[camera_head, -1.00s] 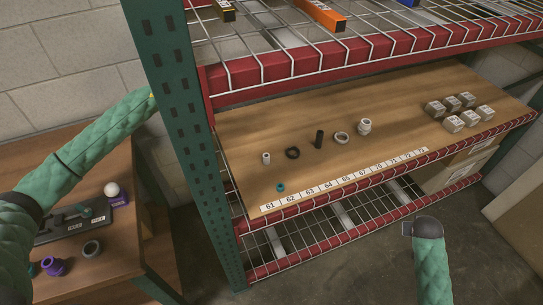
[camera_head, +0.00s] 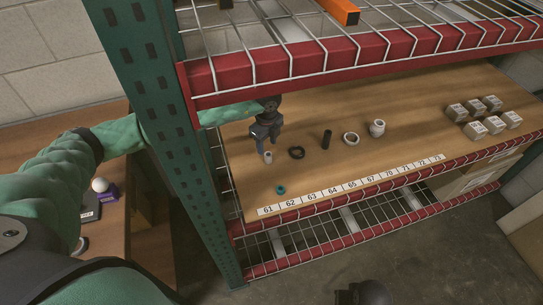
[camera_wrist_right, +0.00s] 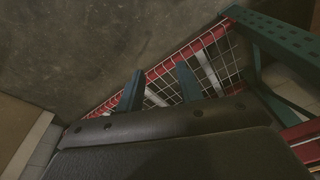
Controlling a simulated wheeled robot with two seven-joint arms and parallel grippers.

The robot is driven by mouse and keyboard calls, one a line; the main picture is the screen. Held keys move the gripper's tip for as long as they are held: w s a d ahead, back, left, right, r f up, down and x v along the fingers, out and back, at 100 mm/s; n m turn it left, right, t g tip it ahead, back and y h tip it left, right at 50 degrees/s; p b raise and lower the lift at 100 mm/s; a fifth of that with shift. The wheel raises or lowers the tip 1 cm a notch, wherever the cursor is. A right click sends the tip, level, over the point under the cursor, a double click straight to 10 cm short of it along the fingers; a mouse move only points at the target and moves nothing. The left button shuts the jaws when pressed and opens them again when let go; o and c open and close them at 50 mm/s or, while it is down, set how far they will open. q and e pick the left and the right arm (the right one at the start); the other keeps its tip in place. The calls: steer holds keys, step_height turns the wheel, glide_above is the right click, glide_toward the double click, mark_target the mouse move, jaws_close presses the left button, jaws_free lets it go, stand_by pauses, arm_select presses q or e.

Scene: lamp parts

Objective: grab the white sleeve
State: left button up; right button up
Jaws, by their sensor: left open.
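The white sleeve (camera_head: 268,157) is a small upright cylinder near the left end of the wooden shelf. My left gripper (camera_head: 265,145) reaches in behind the green post and points down at the sleeve. Its jaws are open, with the fingers just above or around the top of the sleeve; I cannot tell whether they touch it. My right gripper (camera_wrist_right: 160,85) shows two spread fingers in the right wrist view, with nothing between them. It is over the floor in front of the rack.
A black ring (camera_head: 296,153), a black tube (camera_head: 326,139), a white ring (camera_head: 351,139) and a white fitting (camera_head: 377,128) stand right of the sleeve. A teal ring (camera_head: 280,190) lies in front. The red upper shelf beam (camera_head: 300,75) hangs above; the green post (camera_head: 165,130) is left.

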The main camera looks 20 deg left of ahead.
mark_target(268, 155)
arm_select(q)
steer(key=shift+f, duration=0.65)
steer(key=f+p, duration=0.2)
steer(key=f, duration=0.3)
steer(key=shift+d+f+p, duration=0.15)
steer(key=shift+d+p, duration=0.05)
steer(key=shift+p, duration=0.15)
arm_select(e)
step_height(268, 155, down, 12)
steer(key=shift+s+d, duration=0.2)
steer(key=shift+d, duration=0.1)
arm_select(q)
jaws_close()
steer(key=shift+r, duration=0.2)
